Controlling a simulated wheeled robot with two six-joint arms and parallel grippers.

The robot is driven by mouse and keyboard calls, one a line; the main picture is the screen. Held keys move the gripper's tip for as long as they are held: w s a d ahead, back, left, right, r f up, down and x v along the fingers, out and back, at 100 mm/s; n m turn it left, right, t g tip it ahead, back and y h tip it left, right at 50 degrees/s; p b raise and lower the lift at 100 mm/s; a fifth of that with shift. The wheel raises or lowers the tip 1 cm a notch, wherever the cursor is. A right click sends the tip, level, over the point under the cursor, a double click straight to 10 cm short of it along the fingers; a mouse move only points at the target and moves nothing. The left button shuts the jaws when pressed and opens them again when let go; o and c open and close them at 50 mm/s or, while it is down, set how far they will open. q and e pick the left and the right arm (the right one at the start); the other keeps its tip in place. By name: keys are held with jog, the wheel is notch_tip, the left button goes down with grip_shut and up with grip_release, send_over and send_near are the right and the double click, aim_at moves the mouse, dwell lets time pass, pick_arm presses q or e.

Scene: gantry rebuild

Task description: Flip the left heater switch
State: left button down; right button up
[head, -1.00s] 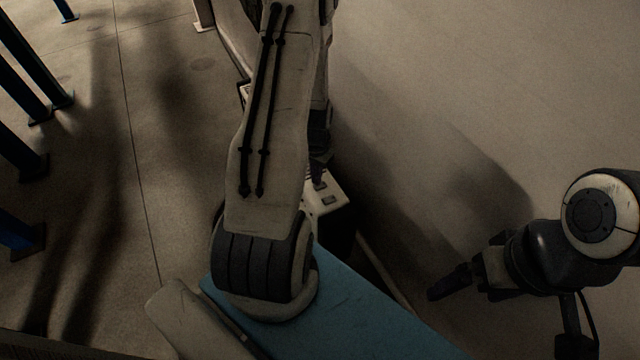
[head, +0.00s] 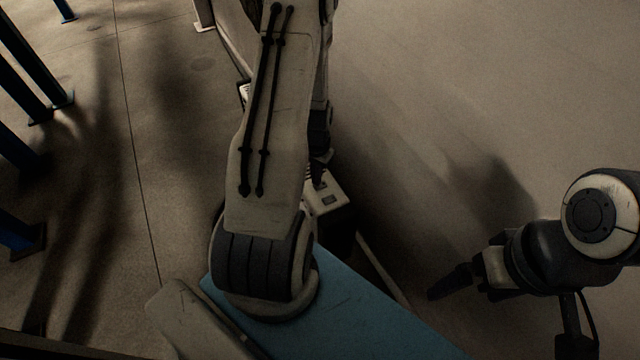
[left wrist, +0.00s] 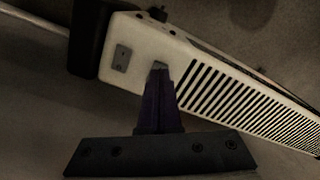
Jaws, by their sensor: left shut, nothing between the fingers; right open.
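A pale heater (head: 338,188) with a slotted vent face is partly hidden behind my left arm in the head view. It also shows in the left wrist view (left wrist: 185,55). A small grey switch plate (left wrist: 122,57) sits near its dark end, with the switch's position too small to tell. My left gripper (left wrist: 159,68) is shut and empty, its fingertips over the heater's top between the switch plate and the slots. I cannot tell whether they touch. In the head view, the left gripper (head: 318,176) is just above the heater. My right gripper (head: 452,283) is open and empty, well to the right.
A blue panel (head: 370,310) lies below my left arm. Dark blue posts (head: 22,95) stand on the floor at the left. A pale rail (head: 385,270) runs beside the heater. The floor at the right is clear.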

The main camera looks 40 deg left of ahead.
pick_arm(q)
jog(key=shift+f+b, duration=0.5)
jog(key=shift+f, duration=0.3)
jog(key=shift+r, duration=0.1)
notch_tip(320, 180, up, 7)
jog(key=p, duration=0.7)
dwell(0.3)
dwell(0.4)
